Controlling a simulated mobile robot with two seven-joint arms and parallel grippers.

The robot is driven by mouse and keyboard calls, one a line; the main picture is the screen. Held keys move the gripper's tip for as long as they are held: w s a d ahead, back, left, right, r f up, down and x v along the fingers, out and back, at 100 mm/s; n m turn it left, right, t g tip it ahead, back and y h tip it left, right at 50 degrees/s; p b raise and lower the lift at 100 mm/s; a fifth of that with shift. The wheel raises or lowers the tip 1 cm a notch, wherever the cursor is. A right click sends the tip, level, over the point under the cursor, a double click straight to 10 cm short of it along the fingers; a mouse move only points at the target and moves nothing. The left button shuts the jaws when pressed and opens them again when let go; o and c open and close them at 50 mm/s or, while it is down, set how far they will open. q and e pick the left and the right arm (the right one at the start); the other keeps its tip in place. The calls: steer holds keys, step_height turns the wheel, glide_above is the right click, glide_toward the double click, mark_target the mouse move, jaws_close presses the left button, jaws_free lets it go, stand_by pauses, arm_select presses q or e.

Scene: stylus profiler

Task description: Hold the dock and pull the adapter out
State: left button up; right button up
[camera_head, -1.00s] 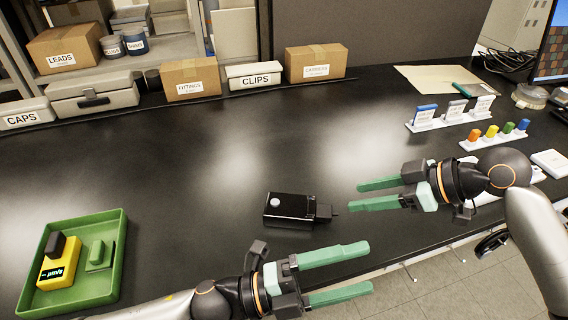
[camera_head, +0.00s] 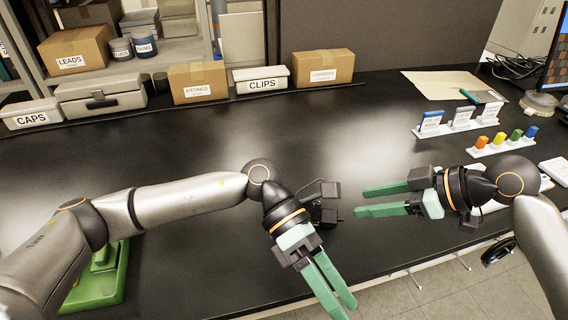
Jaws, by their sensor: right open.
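My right gripper (camera_head: 359,201) is open and empty above the bench, its green fingers pointing left. My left arm reaches across the bench. My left gripper (camera_head: 338,303) points down and right near the front edge, with nothing seen between its fingers. They are seen at a steep angle, so I cannot tell their opening. The black dock is hidden behind my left wrist. A small dark piece, likely the adapter (camera_head: 331,214), shows just right of that wrist, left of the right gripper's fingertips.
Boxes labelled FITTINGS (camera_head: 199,83) and CLIPS (camera_head: 261,80) line the back. Coloured pieces stand on a white rack (camera_head: 503,146) at right. The bench middle is clear.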

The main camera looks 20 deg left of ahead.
arm_select(q)
steer(key=w+a+r+m+t+y, duration=0.1)
steer(key=w+a+r+t+y, duration=0.1)
steer(key=w+a+t+y, duration=0.45)
steer(key=w+a+r+m+t+y, duration=0.1)
steer(key=w+a+r+y, duration=0.25)
steer(key=w+a, duration=0.7)
steer(key=shift+y, duration=0.3)
steer(key=d+f, duration=0.1)
steer(key=f, duration=0.3)
steer(key=w+d+f, duration=0.1)
steer(key=f, duration=0.3)
steer(key=w+d+f, duration=0.1)
steer(key=f, duration=0.4)
steer(key=shift+w, duration=0.2)
steer(key=shift+c, duration=0.2)
steer(key=shift+r, duration=0.1)
jaws_close()
arm_select(e)
steer(key=shift+c, duration=0.4)
